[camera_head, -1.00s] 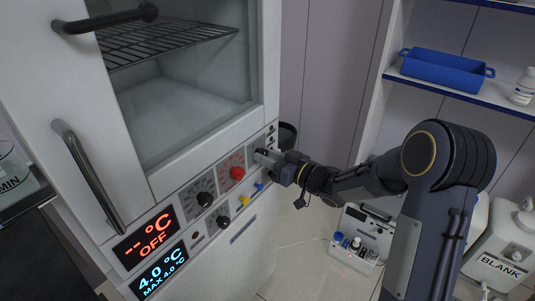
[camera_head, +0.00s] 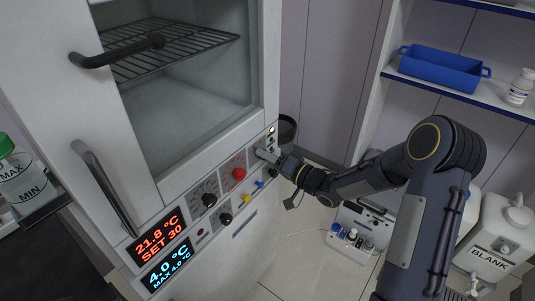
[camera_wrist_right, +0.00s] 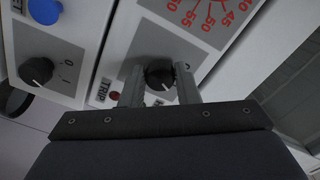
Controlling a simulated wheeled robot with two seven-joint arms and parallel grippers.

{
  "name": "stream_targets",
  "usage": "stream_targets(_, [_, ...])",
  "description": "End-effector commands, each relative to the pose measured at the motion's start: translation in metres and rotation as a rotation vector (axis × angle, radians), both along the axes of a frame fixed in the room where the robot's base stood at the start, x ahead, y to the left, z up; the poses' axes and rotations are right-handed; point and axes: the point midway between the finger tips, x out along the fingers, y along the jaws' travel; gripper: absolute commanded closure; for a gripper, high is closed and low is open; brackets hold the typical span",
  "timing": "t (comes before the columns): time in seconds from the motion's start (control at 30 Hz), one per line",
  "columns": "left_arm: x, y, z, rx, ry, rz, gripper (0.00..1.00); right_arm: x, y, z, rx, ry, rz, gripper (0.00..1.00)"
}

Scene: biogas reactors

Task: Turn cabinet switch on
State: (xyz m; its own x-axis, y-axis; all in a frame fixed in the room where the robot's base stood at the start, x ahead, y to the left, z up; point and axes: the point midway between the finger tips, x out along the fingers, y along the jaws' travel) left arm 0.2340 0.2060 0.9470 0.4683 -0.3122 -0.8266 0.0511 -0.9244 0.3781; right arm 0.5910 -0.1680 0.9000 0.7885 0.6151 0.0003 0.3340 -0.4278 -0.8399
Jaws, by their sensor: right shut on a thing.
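The white cabinet (camera_head: 225,235) stands at the left with its control panel facing me. Its upper red display (camera_head: 158,236) reads 21.8 °C, SET 30; the lower blue one (camera_head: 168,267) reads 4.0 °C, MAX 4.0 °C. My right gripper (camera_head: 264,155) is at the panel's right end. In the right wrist view, its fingers (camera_wrist_right: 158,88) are shut on a black rotary switch knob (camera_wrist_right: 159,74), one finger on each side. The knob is hidden by the gripper in the head view. My left gripper is out of view.
Another black switch (camera_wrist_right: 36,70) shows in the wrist view. A shelf with a blue tray (camera_head: 440,72) stands at right.

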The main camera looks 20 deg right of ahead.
Motion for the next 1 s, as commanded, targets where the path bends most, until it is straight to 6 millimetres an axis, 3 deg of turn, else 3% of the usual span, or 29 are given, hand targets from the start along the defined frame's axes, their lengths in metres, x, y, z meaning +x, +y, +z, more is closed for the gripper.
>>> stream_targets(0.67, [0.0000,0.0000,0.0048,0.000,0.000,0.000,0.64,-0.0002,-0.0001,-0.0005,0.052,0.042,-0.001,0.94])
stream_targets(0.7, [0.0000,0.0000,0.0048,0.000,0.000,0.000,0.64,-0.0002,-0.0001,-0.0005,0.052,0.042,-0.001,0.69])
stream_targets(0.87, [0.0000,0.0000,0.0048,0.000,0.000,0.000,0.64,-0.0001,-0.0001,-0.0004,0.052,0.041,-0.001,0.50])
stream_targets(1.0, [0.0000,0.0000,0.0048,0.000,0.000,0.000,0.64,-0.0001,0.0000,-0.0003,0.052,0.041,-0.001,0.50])
